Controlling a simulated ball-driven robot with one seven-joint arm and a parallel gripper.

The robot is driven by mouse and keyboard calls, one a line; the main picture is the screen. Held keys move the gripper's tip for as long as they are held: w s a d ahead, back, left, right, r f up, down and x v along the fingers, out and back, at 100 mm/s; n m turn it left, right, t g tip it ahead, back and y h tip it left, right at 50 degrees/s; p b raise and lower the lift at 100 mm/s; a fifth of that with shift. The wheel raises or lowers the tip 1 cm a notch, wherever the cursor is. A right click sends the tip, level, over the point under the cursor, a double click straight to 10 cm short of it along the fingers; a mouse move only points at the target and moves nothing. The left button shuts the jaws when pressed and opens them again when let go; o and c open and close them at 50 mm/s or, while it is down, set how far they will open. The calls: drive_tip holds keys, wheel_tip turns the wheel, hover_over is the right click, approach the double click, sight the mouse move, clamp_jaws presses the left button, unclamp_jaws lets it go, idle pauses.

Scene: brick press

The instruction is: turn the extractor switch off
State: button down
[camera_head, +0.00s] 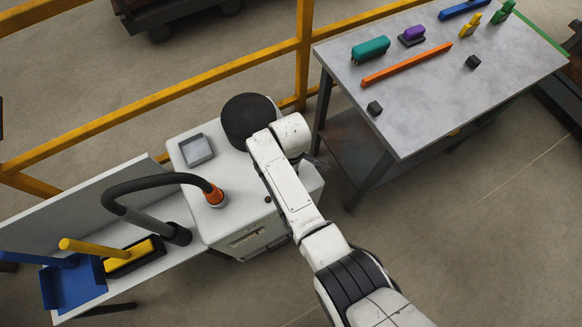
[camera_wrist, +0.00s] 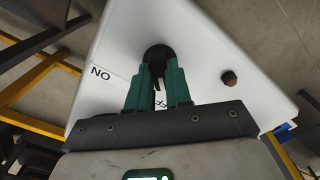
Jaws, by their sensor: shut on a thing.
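The extractor is a white cabinet (camera_head: 228,222) with a black round drum and a hose with an orange collar on top. In the wrist view its white panel (camera_wrist: 205,45) carries a black switch knob (camera_wrist: 156,52). Lettering (camera_wrist: 100,74) left of the knob reads NO as pictured, which is ON upside down. My gripper (camera_wrist: 158,68), with teal fingers, is shut on the switch knob.
A small brown button (camera_wrist: 229,78) sits right of the knob on the panel. A grey worktable (camera_head: 440,95) with coloured tools stands at the upper right. A yellow railing (camera_head: 150,103) runs behind the cabinet. A bench with a blue dustpan (camera_head: 72,285) and yellow brush (camera_head: 130,258) stands left.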

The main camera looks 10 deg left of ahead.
idle(0.4)
drive_tip(key=c, duration=1)
unclamp_jaws()
drive_tip(key=shift+c, duration=0.2)
wheel_tip(320, 180, up, 11)
drive_tip(key=shift+f, duration=0.1)
